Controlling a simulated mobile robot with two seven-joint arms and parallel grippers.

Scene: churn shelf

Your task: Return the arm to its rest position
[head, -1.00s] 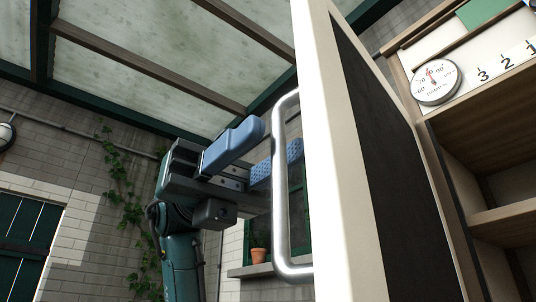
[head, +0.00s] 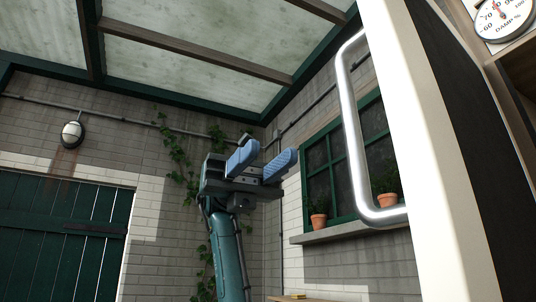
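My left gripper (head: 262,161) stands raised near the middle of the head view, with its arm coming up from below. Its two blue fingers are apart with nothing between them. To its right is a cream door (head: 428,160) with a large metal handle (head: 352,140). The gripper is clear of the handle, with a gap between them. My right gripper is not in view.
A window (head: 345,160) with potted plants (head: 318,212) on its sill is in the wall behind. A green door (head: 62,235) and a wall lamp (head: 72,134) are at left. A round dial (head: 503,17) shows at top right. Open air surrounds the gripper.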

